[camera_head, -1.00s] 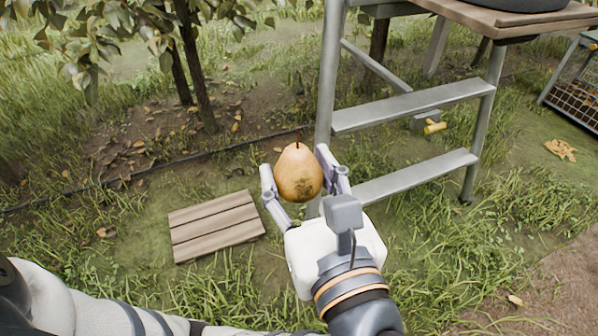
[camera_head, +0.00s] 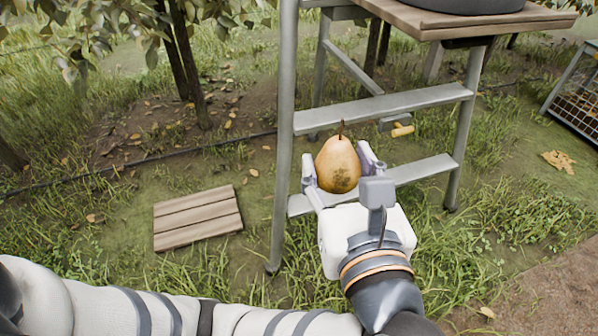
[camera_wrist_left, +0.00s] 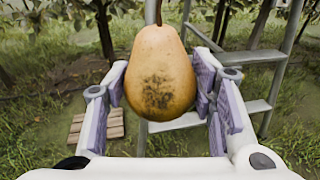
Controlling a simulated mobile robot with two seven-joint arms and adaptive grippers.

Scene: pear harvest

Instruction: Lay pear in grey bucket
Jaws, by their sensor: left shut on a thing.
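A yellow-brown pear (camera_head: 338,165) with a dark blotch is held stem up in my left gripper (camera_head: 341,172), in front of the ladder steps. In the left wrist view the pear (camera_wrist_left: 160,72) sits between the two finger pads of the gripper (camera_wrist_left: 162,100). The gripper is shut on it. A dark grey round vessel (camera_head: 465,4), perhaps the grey bucket, stands on the wooden top at the upper right. Only its lower part shows, so I cannot see inside it. My right gripper is not in view.
A metal stepladder (camera_head: 385,107) stands just behind the pear and holds up a wooden platform (camera_head: 480,24). A slatted wooden board (camera_head: 198,218) lies on the grass at left. A wire crate (camera_head: 575,98) stands at far right. Tree trunks rise at upper left.

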